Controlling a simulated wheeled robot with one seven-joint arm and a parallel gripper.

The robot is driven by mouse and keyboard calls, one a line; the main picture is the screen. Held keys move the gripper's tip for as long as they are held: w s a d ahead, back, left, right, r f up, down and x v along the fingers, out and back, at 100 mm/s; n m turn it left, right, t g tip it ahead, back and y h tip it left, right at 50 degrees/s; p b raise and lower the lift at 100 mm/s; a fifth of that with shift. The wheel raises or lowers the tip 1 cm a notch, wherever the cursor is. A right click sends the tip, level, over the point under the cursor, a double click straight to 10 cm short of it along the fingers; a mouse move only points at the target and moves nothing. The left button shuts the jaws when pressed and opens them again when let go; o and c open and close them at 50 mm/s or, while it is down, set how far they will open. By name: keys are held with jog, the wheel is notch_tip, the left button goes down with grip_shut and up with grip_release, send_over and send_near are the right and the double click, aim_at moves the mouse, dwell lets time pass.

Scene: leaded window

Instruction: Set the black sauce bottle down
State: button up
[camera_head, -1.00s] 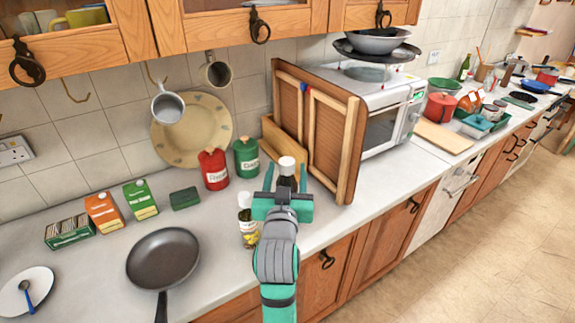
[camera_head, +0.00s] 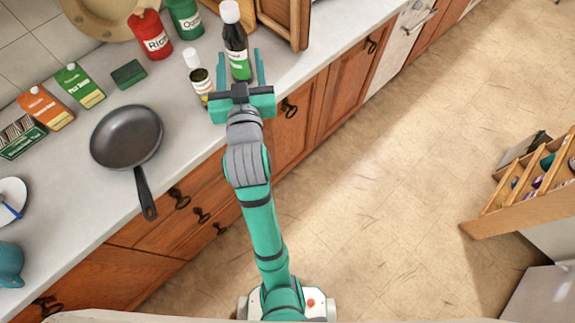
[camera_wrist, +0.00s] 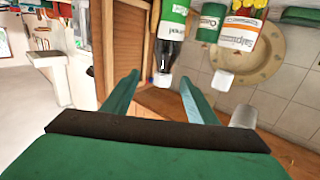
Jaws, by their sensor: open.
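The black sauce bottle (camera_head: 237,62), with a white cap and green-and-white label, stands upright on the counter near its front edge. My gripper (camera_head: 239,56) is open, its two teal fingers spread on either side of the bottle's lower part in the head view. In the upside-down wrist view the bottle (camera_wrist: 173,22) shows beyond the open gripper (camera_wrist: 160,77), with a gap between it and the fingers. Its cap lies between the fingertips in that view. The bottle's base is partly hidden by my gripper in the head view.
A smaller white-capped bottle (camera_head: 200,78) stands close on the left. Red (camera_head: 152,36) and green (camera_head: 185,18) canisters stand behind. A frying pan (camera_head: 127,136) lies left, its handle over the counter edge.

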jog(key=s+d+f+g+h, duration=0.1)
jog(key=s+d+f, duration=0.2)
jog(key=s+f, duration=0.5)
jog(key=s+d+f, duration=0.4)
jog(key=s+f, duration=0.3)
jog(key=f, duration=0.4)
jog(key=s+d+f+m+h, duration=0.1)
jog(key=s+d+f, duration=0.1)
jog(key=s, duration=0.8)
jog(key=s+d+f+g, duration=0.1)
jog(key=s+d+f, duration=0.1)
jog(key=s, duration=0.9)
jog(key=shift+s+d+f+m+h, duration=0.25)
jog(key=shift+m+h, duration=0.15)
